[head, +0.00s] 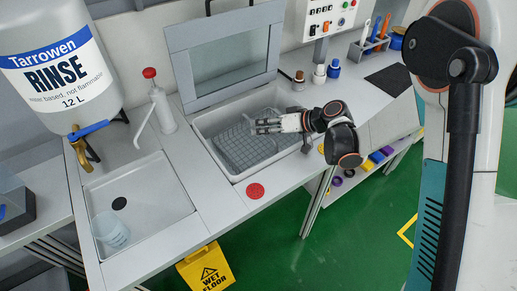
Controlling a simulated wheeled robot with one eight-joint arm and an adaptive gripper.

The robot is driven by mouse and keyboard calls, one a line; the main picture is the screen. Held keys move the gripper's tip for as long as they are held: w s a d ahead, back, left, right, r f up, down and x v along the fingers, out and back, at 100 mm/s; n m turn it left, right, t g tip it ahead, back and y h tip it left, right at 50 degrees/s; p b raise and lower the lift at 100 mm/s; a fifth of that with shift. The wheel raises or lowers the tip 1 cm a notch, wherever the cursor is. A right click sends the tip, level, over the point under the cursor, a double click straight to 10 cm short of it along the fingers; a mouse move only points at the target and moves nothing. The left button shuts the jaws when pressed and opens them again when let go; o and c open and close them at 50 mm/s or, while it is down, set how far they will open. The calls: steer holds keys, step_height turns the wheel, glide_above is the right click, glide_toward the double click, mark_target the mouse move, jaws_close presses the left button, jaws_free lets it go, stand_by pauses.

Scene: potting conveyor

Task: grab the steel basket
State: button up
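The steel basket (243,152) is a grey wire-mesh basket sitting down in the open rectangular basin (228,177) in the middle of the bench. My gripper (256,127) reaches in from the right, over the basin, with its fingers pointing left. The fingers show as two prongs with a small gap between them and nothing held. They overlap the basket's upper right part in the head view. I cannot tell how high they are above it or whether they touch it.
The raised lid (229,58) stands behind the basin. A white pump bottle (162,108) with a red knob stands to its left. A sink (139,205) with a clear beaker (110,230) is farther left, under a large rinse container (60,65). Small bottles (319,75) stand behind right.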

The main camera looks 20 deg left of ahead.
jaws_close()
